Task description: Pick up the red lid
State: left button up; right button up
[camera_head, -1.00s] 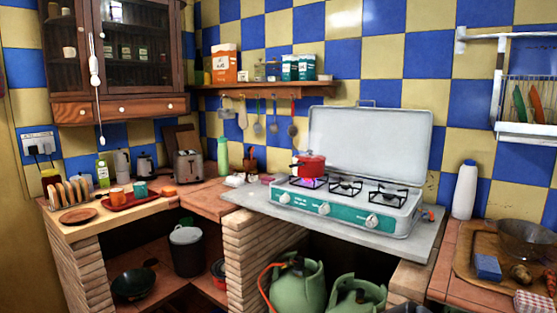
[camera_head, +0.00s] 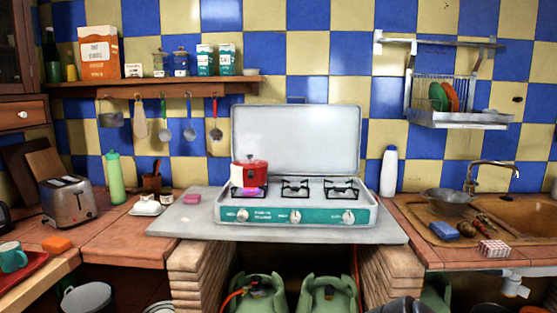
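A red pot (camera_head: 249,176) stands on the left burner of a camping stove (camera_head: 292,212), with a pink-purple flame under it. A red lid (camera_head: 250,161) appears to sit on top of the pot, with a small dark knob. Lid and pot are small here and their edge is hard to make out. Faint steam shows above them against the raised stove cover.
The stove stands on a grey slab (camera_head: 190,222) on brick supports, with green gas cylinders (camera_head: 328,293) below. A toaster (camera_head: 70,201) and green bottle (camera_head: 115,178) are left. A white bottle (camera_head: 388,172), wooden tray and sink (camera_head: 515,212) are right. The slab's front is clear.

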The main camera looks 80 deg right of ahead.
aim_at(263, 164)
jog(key=z, duration=1)
jog(key=i, duration=1.1)
jog(key=z, duration=1.3)
